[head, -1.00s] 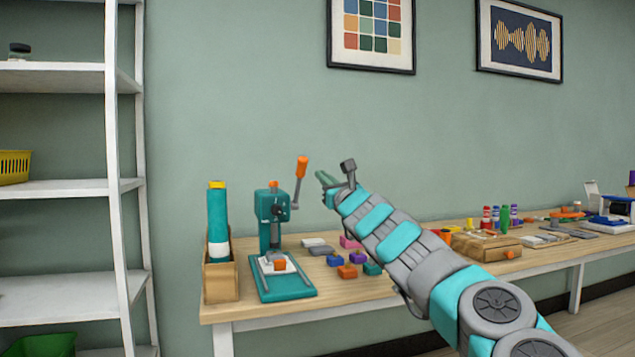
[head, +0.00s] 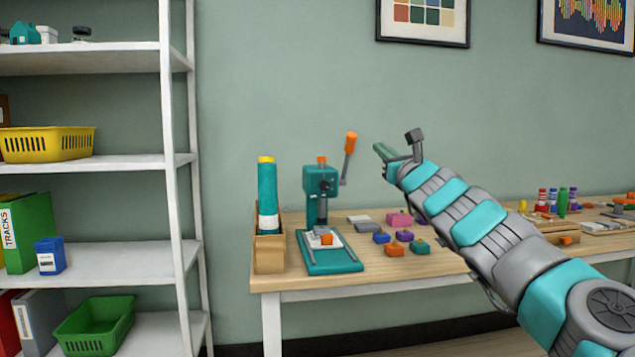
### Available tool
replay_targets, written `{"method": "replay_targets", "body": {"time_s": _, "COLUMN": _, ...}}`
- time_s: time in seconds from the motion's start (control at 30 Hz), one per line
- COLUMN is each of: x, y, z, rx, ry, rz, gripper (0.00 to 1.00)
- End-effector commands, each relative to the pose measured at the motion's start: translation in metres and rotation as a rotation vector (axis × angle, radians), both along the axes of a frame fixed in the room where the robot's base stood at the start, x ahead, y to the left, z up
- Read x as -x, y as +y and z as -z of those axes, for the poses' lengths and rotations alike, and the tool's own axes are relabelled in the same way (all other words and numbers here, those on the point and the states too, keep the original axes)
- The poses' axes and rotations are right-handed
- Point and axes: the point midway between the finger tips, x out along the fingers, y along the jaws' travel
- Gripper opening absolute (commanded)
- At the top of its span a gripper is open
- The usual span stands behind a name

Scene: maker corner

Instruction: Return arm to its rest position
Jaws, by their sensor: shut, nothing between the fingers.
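My arm reaches in from the lower right in the head view, raised over the workbench. My gripper (head: 385,153) is at its far end, in front of the green wall and above the bench top. The fingers are together and hold nothing. It is to the right of the teal press (head: 320,182) with its orange-tipped lever, and apart from it.
The wooden workbench (head: 285,283) carries a teal roll (head: 267,197) in a wooden box (head: 269,252), several coloured blocks (head: 397,249), and small bottles further right. A white shelf unit (head: 110,250) with a yellow basket (head: 50,145) and a green bin (head: 95,328) stands left.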

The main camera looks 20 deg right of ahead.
Motion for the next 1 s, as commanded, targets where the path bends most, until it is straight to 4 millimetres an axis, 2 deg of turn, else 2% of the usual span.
{"method": "replay_targets", "body": {"time_s": 0.17, "x": 0.001, "y": 0.005, "z": -0.003, "rx": 0.016, "ry": -0.004, "rz": -0.005, "gripper": 0.00}}
{"method": "replay_targets", "body": {"time_s": 0.27, "x": 0.005, "y": 0.027, "z": -0.017, "rx": 0.093, "ry": -0.021, "rz": -0.025, "gripper": 0.00}}
{"method": "replay_targets", "body": {"time_s": 0.37, "x": 0.015, "y": 0.074, "z": -0.039, "rx": 0.245, "ry": -0.056, "rz": -0.072, "gripper": 0.00}}
{"method": "replay_targets", "body": {"time_s": 0.47, "x": 0.030, "y": 0.137, "z": -0.057, "rx": 0.452, "ry": -0.098, "rz": -0.131, "gripper": 0.00}}
{"method": "replay_targets", "body": {"time_s": 0.5, "x": 0.036, "y": 0.165, "z": -0.060, "rx": 0.539, "ry": -0.114, "rz": -0.159, "gripper": 0.00}}
{"method": "replay_targets", "body": {"time_s": 0.57, "x": 0.047, "y": 0.205, "z": -0.062, "rx": 0.671, "ry": -0.136, "rz": -0.200, "gripper": 0.00}}
{"method": "replay_targets", "body": {"time_s": 0.6, "x": 0.055, "y": 0.231, "z": -0.060, "rx": 0.756, "ry": -0.150, "rz": -0.229, "gripper": 0.00}}
{"method": "replay_targets", "body": {"time_s": 0.7, "x": 0.075, "y": 0.296, "z": -0.043, "rx": 0.977, "ry": -0.178, "rz": -0.312, "gripper": 0.00}}
{"method": "replay_targets", "body": {"time_s": 0.77, "x": 0.088, "y": 0.331, "z": -0.026, "rx": 1.106, "ry": -0.190, "rz": -0.361, "gripper": 0.00}}
{"method": "replay_targets", "body": {"time_s": 0.8, "x": 0.097, "y": 0.355, "z": -0.011, "rx": 1.195, "ry": -0.196, "rz": -0.401, "gripper": 0.00}}
{"method": "replay_targets", "body": {"time_s": 0.87, "x": 0.109, "y": 0.384, "z": 0.014, "rx": 1.323, "ry": -0.200, "rz": -0.457, "gripper": 0.00}}
{"method": "replay_targets", "body": {"time_s": 0.9, "x": 0.118, "y": 0.402, "z": 0.033, "rx": 1.407, "ry": -0.202, "rz": -0.501, "gripper": 0.00}}
{"method": "replay_targets", "body": {"time_s": 0.97, "x": 0.132, "y": 0.425, "z": 0.066, "rx": 1.531, "ry": -0.199, "rz": -0.569, "gripper": 0.00}}
{"method": "replay_targets", "body": {"time_s": 1.0, "x": 0.142, "y": 0.438, "z": 0.090, "rx": 1.609, "ry": -0.196, "rz": -0.620, "gripper": 0.00}}
